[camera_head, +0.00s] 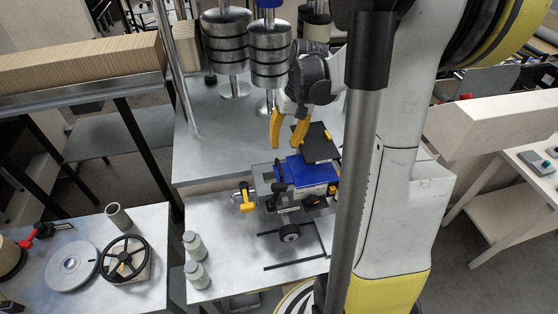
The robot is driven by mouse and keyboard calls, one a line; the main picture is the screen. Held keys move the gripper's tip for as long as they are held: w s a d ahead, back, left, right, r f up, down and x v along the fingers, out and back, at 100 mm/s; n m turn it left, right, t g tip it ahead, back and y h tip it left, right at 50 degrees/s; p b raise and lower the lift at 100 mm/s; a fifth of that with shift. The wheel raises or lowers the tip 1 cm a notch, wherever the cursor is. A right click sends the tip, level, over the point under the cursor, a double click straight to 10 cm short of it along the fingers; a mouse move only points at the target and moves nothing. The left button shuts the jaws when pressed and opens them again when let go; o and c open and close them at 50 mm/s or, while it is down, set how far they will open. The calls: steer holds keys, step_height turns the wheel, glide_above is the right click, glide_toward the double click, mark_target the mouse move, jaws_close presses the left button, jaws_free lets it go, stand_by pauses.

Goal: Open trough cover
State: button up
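The trough unit is a grey metal device (262,182) on the metal table, with a blue top part (312,172) and a dark flat plate (318,143) tilted up at its back right. I cannot tell for sure which of these is the cover. A yellow-ended knob (247,196) sticks out at its left. My gripper (286,147) has two yellow fingers, spread apart and pointing down, just above and behind the unit's left part. Nothing shows between the fingers. I cannot tell whether the right finger touches the dark plate. My arm hides the area right of the unit.
Two small bottles (197,261) stand at the table's front left. A black handwheel (124,259), a disc (71,266) and a tube (118,216) are on the left table. Stacked metal cylinders (228,45) stand behind. The tabletop left of the unit is partly clear.

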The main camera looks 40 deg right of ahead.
mark_target(278, 164)
steer(key=f, duration=0.2)
steer(key=a+f, duration=0.1)
steer(key=f, duration=0.2)
steer(key=f+b, duration=0.1)
steer(key=f, duration=0.2)
steer(key=shift+w+a, duration=0.15)
steer(key=shift+w, duration=0.2)
jaws_close()
steer(key=shift+a, duration=0.1)
